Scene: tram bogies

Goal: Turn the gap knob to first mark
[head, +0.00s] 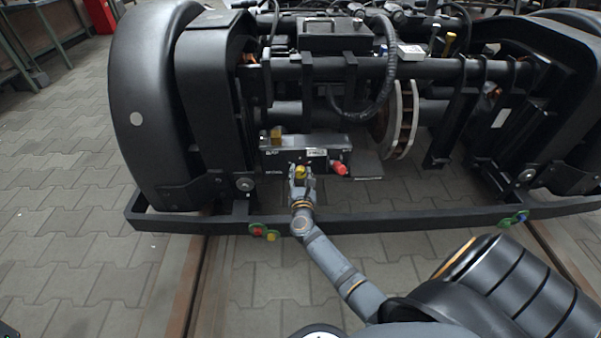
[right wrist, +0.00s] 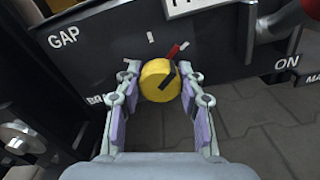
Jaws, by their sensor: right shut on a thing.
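The yellow gap knob (right wrist: 158,82) sits on a black panel (right wrist: 80,62) with the label GAP at its upper left. A dark pointer line runs on the knob's face, toward its upper right. A white mark and a red mark show on the panel above the knob. My right gripper (right wrist: 160,92) is shut on the knob, one finger on each side. In the head view the right gripper (head: 301,177) reaches the front of the black box, and the yellow knob (head: 300,171) shows between its fingers. My left gripper is not in view.
A red knob (head: 339,168) sticks out to the right on the same box, with ON lettered near it in the wrist view. A black frame bar (head: 400,222) crosses below my right arm. A brake disc (head: 402,120) stands behind at right. Paved floor lies in front.

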